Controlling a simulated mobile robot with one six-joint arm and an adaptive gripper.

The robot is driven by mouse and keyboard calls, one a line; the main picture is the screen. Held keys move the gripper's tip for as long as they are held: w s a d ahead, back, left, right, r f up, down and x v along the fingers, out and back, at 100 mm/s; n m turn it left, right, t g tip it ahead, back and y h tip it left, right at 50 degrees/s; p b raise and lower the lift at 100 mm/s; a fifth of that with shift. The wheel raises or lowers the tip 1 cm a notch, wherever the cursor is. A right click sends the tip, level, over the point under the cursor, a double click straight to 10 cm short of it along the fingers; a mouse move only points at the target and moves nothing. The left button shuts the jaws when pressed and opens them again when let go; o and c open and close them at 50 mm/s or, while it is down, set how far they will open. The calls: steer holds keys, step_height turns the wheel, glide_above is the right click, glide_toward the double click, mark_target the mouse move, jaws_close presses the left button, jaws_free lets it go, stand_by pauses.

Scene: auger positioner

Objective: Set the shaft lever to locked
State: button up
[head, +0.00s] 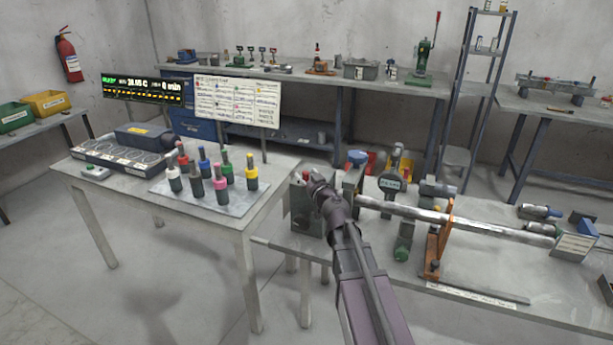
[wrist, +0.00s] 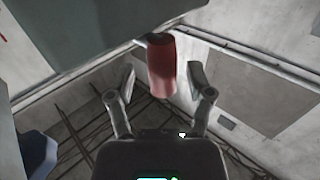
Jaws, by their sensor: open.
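In the wrist view a red cylindrical handle (wrist: 162,70) on a short pale stem sticks out from under a grey-green body (wrist: 95,25); I take it for the shaft lever's grip. My gripper (wrist: 162,82) is open, one finger on each side of the handle, with visible gaps on both sides. In the head view my arm ends at a grey-green box (head: 302,212) at the left end of the bench. A small red part shows at the top of that box. My fingers are hidden there, and the lever's setting cannot be read.
A table with several coloured-cap bottles (head: 251,172) stands to the left. Bare floor lies in front of the table.

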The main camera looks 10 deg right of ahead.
steer(key=shift+s, duration=0.15)
steer(key=s+d, duration=0.1)
steer(key=s, duration=0.6)
steer(key=shift+d, duration=0.25)
steer(key=shift+d, duration=0.1)
